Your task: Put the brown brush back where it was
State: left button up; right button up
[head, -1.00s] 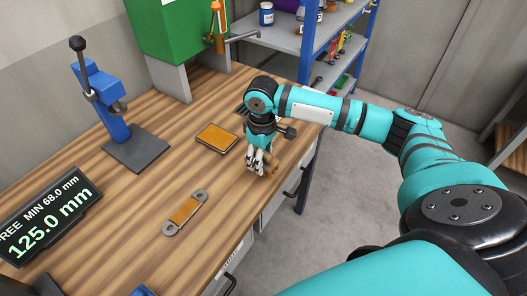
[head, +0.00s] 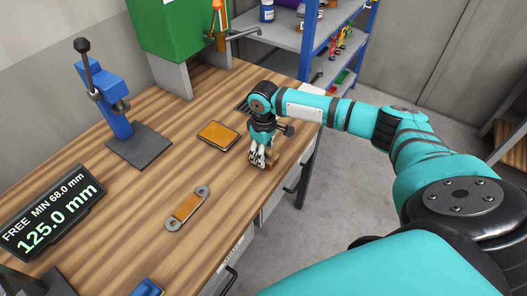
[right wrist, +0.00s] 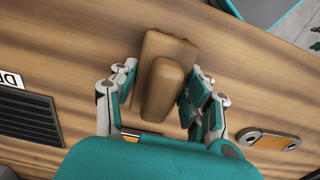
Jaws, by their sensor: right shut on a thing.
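The brown brush (right wrist: 163,86) is a wooden block with a raised, rounded handle, seen from above in the right wrist view. My right gripper (right wrist: 160,92) has its fingers on both sides of the handle and is shut on it. In the head view my right gripper (head: 258,163) is low over the right edge of the wooden workbench (head: 130,190). Only a little of the brush shows there, behind the fingers. I cannot tell whether the brush touches the bench top. My left gripper is not in view.
An orange-topped pad (head: 217,135) and an orange link with two ring ends (head: 188,207) lie left of my right gripper. A blue press (head: 105,95), a display (head: 48,215) and a green machine (head: 170,35) stand on the bench. Blue shelving (head: 312,45) stands behind.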

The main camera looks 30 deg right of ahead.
jog(key=o, duration=1)
notch_tip(320, 180, up, 12)
jog(key=b, duration=0.2)
jog(key=shift+r+b, duration=0.2)
jog(key=shift+b, duration=0.15)
jog(key=shift+f, duration=0.1)
